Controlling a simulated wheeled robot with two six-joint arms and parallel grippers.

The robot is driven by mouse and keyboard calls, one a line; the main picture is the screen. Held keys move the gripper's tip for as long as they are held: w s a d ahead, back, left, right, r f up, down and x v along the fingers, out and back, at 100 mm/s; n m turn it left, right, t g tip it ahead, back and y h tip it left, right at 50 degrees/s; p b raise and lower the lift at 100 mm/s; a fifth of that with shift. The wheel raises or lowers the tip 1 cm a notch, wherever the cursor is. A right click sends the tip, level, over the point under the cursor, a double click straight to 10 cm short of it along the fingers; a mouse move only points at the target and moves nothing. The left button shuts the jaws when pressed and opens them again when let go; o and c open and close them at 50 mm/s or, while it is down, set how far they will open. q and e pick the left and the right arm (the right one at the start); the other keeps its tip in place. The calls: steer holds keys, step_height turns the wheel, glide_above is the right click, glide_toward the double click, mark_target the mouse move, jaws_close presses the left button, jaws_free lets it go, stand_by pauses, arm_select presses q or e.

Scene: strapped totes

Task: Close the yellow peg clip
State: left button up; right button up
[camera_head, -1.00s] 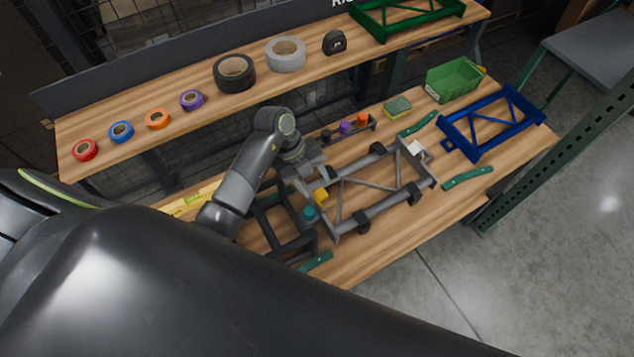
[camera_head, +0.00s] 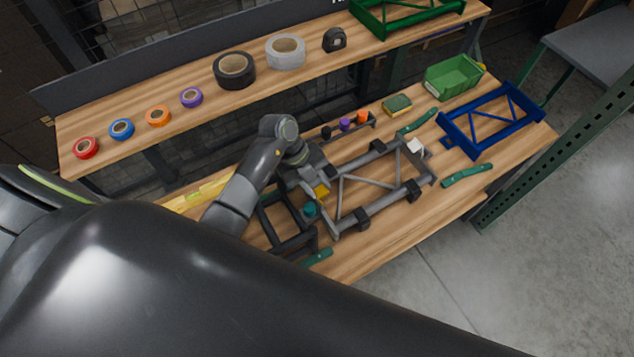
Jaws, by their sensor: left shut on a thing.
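The yellow peg clip (camera_head: 321,191) shows as a small yellow patch at the left end of the grey frame (camera_head: 376,211) on the workbench. My left gripper (camera_head: 314,187) reaches down over it from the left and is shut on it; the fingertips are mostly hidden by the gripper body. I cannot tell from here how far the clip is closed. A teal clip or knob (camera_head: 310,209) sits just below it on the same end. My right gripper is not in view.
A black frame (camera_head: 287,245) lies left of the grey one. Green straps (camera_head: 467,176), a blue frame (camera_head: 530,114) and a green bin (camera_head: 453,77) are on the right. Small pegs (camera_head: 346,124) stand behind. Tape rolls (camera_head: 234,70) line the back shelf.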

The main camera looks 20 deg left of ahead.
arm_select(q)
steer(key=shift+s+a+f+m+t+h+b, duration=0.3)
steer(key=shift+s+a+f+t+h+b, duration=0.1)
steer(key=shift+s+a+t+h+b, duration=0.3)
steer(key=shift+s+a+f+t+h+b, duration=0.15)
steer(key=shift+s+t+h+b, duration=0.15)
steer(key=shift+t+h+b, duration=0.15)
steer(key=shift+s+a+f+t+h+b, duration=0.15)
steer(key=shift+s+t+h+b, duration=0.2)
steer(key=shift+t, duration=0.2)
steer(key=shift+a+r+m, duration=0.1)
steer(key=shift+r+m, duration=0.05)
steer(key=shift+m, duration=0.15)
steer(key=shift+r+h, duration=0.1)
steer(key=shift+h, duration=0.2)
steer(key=o, duration=0.9)
